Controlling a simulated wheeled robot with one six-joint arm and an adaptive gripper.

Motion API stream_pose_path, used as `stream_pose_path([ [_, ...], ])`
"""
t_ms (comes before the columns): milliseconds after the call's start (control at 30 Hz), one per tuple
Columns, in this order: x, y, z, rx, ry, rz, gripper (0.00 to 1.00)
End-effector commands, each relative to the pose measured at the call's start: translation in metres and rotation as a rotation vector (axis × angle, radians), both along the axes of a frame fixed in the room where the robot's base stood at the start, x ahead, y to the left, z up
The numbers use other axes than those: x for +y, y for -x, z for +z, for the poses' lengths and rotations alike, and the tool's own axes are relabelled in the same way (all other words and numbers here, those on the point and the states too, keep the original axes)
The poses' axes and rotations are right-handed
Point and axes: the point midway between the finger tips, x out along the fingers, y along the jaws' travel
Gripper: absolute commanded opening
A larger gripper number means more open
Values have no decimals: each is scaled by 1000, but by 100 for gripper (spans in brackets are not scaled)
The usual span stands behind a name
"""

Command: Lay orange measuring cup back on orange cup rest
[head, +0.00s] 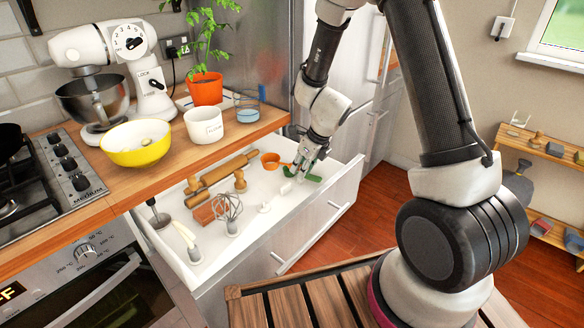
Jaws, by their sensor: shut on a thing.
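The orange measuring cup (270,160) is over the right-hand part of the open white drawer (345,187). Its handle runs right to my gripper (299,170), which is shut on it. The cup's bowl is left of the fingers. I cannot tell how high the cup is above the drawer floor. A green item (314,178) lies in the drawer just right of the fingers. I cannot pick out the orange cup rest; the cup or gripper may hide it.
The drawer also holds a rolling pin (228,168), a whisk (229,211) and several small utensils. The counter at left carries a yellow bowl (135,150), a white pot (203,125), a plant (206,88) and a mixer (112,75). A slatted wooden top (300,303) is in front.

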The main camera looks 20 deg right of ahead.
Motion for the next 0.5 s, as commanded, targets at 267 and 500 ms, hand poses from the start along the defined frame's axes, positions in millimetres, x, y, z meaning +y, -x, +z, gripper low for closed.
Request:
stream_pose_path([
  [267, -1, 0, 0, 0, -1, 1, 0],
  [500, -1, 1, -18, 2, -2, -1, 0],
])
